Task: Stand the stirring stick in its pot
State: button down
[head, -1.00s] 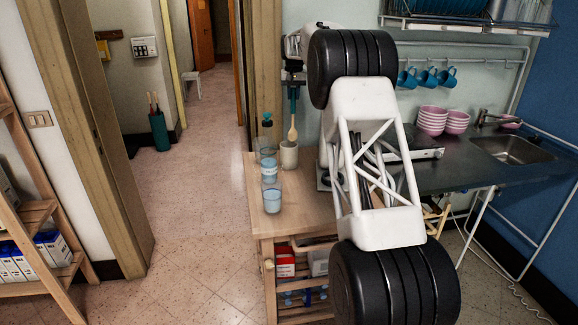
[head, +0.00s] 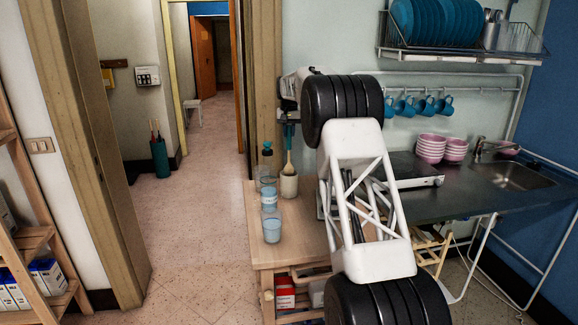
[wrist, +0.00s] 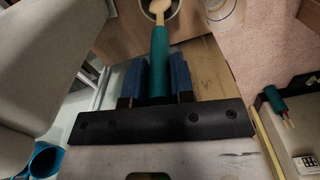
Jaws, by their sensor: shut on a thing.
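The stirring stick (head: 289,158) is a pale wooden spoon with a teal handle. My gripper (head: 289,121) is shut on its handle and holds it upright, spoon end down. The pot (head: 289,187) is a small cream cup on the wooden counter, directly below. The stick's lower end reaches the pot's mouth and seems to be inside it; its tip is hidden. In the wrist view, the teal handle (wrist: 158,62) lies between the blue finger pads of my gripper (wrist: 160,75), and the spoon end overlaps the opening of the pot (wrist: 177,22).
Bottles (head: 267,183) and a blue-filled glass (head: 272,229) stand close left and in front of the pot on the wooden counter (head: 292,238). A hob (head: 405,170) and pink bowls (head: 431,149) are to the right. Blue mugs (head: 424,106) hang behind.

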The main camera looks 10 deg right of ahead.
aim_at(289, 149)
jog(key=shift+f, duration=2.35)
jog(key=shift+f, duration=1.95)
jog(key=c, duration=1)
grip_release()
notch_tip(289, 149, up, 12)
jog(key=shift+r, duration=0.1)
